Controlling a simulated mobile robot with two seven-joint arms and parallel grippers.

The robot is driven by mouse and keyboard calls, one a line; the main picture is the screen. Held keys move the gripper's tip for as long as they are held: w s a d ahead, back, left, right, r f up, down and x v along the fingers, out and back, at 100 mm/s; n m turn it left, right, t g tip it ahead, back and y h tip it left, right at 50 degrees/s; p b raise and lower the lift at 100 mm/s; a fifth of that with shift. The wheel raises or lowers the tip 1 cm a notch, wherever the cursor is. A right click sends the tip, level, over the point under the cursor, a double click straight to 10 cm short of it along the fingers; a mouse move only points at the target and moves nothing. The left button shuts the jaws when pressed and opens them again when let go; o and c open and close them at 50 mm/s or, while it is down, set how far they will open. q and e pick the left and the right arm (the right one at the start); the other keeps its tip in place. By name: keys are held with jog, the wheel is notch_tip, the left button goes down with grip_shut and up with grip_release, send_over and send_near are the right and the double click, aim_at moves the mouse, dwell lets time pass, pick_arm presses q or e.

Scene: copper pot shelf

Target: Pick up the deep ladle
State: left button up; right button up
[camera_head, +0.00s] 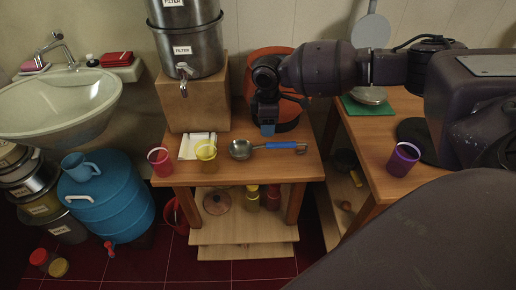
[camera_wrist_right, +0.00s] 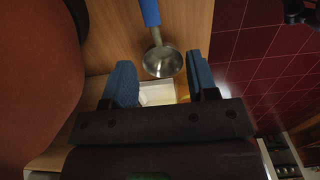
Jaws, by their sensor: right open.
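The deep ladle (camera_head: 240,149) lies on the wooden table, its round metal bowl to the left and its blue handle (camera_head: 284,145) to the right. My right gripper (camera_head: 267,129) points down above the table, just behind the ladle's handle in the head view. In the right wrist view the gripper (camera_wrist_right: 160,78) is open, with two blue fingers apart and nothing held between them. The ladle's bowl (camera_wrist_right: 162,62) shows beyond the fingertips, with the handle running up out of the picture. My left gripper is not in view.
A yellow cup (camera_head: 206,150), a red cup (camera_head: 160,161) and a white tray (camera_head: 190,146) stand left of the ladle. A large orange-red vessel (camera_head: 288,123) stands behind my gripper. A purple cup (camera_head: 403,158) stands on the right table. The table's front edge is close to the ladle.

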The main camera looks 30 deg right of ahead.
aim_at(266, 144)
notch_tip(266, 144, down, 5)
jog(key=shift+d+f+b, duration=0.15)
jog(key=shift+f+b, duration=0.05)
jog(key=shift+b, duration=0.45)
jog(key=shift+w+f, duration=0.1)
jog(key=shift+f, duration=0.2)
jog(key=f, duration=0.1)
jog(key=f+b, duration=0.1)
jog(key=f, duration=0.2)
jog(key=shift+w+d+f, duration=0.15)
jog(key=shift+w+f, duration=0.15)
jog(key=shift+f, duration=0.1)
jog(key=shift+r, duration=0.1)
jog(key=shift+c, duration=0.4)
grip_shut()
